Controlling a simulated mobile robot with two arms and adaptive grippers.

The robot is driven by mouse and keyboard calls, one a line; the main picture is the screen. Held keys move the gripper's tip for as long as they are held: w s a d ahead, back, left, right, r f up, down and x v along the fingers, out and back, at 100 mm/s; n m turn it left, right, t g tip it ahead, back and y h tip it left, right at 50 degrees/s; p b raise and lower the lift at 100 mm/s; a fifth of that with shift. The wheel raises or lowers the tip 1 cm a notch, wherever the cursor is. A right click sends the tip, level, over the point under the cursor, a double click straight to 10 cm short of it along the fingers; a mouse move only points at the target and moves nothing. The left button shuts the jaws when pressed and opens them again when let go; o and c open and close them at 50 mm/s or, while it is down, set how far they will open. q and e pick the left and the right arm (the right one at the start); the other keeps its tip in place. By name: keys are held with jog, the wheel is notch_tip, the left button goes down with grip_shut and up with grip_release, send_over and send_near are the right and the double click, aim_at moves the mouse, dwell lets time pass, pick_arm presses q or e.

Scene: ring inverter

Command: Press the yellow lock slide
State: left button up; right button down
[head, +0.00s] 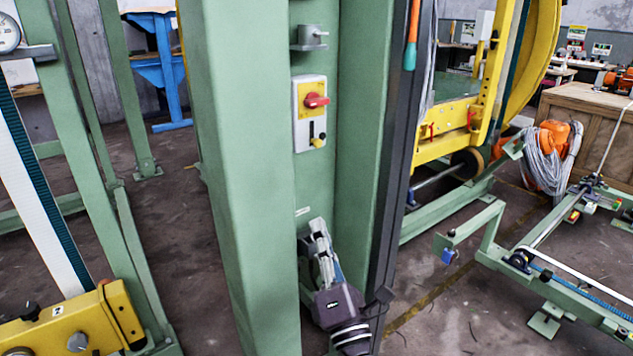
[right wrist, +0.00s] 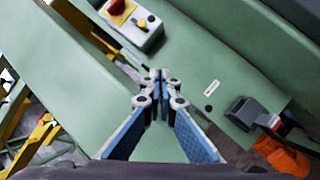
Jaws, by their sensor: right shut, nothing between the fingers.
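The yellow lock slide (head: 318,142) is a small yellow knob at the bottom of a white and yellow switch box (head: 301,132), below a red rotary knob (head: 316,100). The box is fixed to the inner face of a green column. My right gripper (head: 319,226) is below the box, fingers pointing up, shut and empty, apart from the slide. The right wrist view shows the shut fingers (right wrist: 160,76), with the slide (right wrist: 143,26) beyond them at the top, left of centre. My left gripper is in neither view.
The green column (head: 228,150) has side walls that flank the switch box. A grey bracket (head: 309,38) sticks out above the box. A dark vertical rail (head: 392,170) stands at its right. The face between box and gripper looks clear.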

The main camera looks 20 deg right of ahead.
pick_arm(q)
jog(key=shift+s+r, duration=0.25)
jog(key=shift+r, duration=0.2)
pick_arm(e)
jog(key=r, duration=0.1)
jog(key=s+r, duration=0.1)
jog(key=shift+s+a+r+n+t, duration=0.15)
jog(key=shift+s+r+n+t, duration=0.15)
jog(key=shift+n+t, duration=0.1)
jog(key=shift+w, duration=0.15)
jog(key=p, duration=0.3)
send_near(316, 142)
jog(key=w+a, duration=0.3)
jog(key=w, duration=0.2)
jog(key=shift+w+d+r+p, duration=0.2)
jog(key=shift+d+r, duration=0.1)
jog(key=shift+d, duration=0.2)
jog(key=shift+w+d+r+p, duration=0.15)
jog(key=shift+d+r, duration=0.15)
jog(key=shift+d, duration=0.2)
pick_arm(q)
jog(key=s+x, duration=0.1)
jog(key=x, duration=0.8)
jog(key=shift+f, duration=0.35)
pick_arm(e)
jog(key=shift+w+d+r, duration=0.15)
jog(key=shift+d+r, duration=0.05)
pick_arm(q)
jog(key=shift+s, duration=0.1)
